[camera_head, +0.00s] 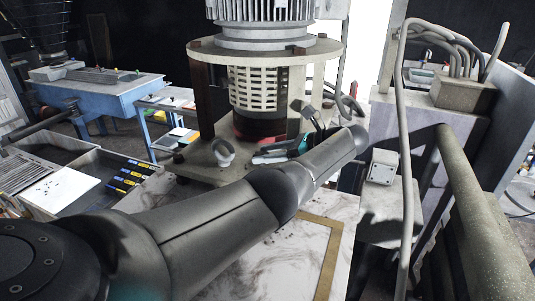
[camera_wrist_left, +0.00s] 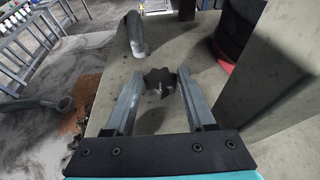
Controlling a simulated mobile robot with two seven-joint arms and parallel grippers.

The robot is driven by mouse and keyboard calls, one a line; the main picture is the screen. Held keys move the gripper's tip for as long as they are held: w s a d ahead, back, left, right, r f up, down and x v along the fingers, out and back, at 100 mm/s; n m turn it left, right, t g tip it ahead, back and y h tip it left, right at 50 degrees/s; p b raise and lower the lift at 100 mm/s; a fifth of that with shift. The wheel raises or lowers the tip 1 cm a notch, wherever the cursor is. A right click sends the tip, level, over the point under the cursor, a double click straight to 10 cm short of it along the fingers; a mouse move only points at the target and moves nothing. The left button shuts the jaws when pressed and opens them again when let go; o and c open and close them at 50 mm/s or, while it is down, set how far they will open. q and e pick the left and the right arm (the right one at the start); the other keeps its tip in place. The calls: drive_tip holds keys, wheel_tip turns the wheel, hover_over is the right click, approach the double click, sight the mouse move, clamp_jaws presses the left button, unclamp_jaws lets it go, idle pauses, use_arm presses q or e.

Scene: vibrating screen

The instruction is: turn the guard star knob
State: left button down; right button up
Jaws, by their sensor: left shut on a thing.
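The guard star knob (camera_wrist_left: 160,82) is dark and lobed, and in the left wrist view it sits between my left gripper's fingertips on a grey-beige plate (camera_wrist_left: 108,92). My left gripper (camera_wrist_left: 160,76) is shut on the knob, one finger on each side of it. In the head view my left gripper (camera_head: 262,157) reaches the plate's near side, in front of the motor stand, and I cannot make out the knob there. A pale slotted guard (camera_head: 255,88) surrounds the shaft under the motor (camera_head: 265,12). My right gripper is not in view.
Upright posts, one dark (camera_head: 202,100), flank the guard. Cables and a grey rail (camera_head: 480,220) stand at right. A blue table (camera_head: 105,90) is at the back left.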

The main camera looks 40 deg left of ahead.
use_arm(q)
drive_tip(key=shift+c, duration=1.3)
unclamp_jaws()
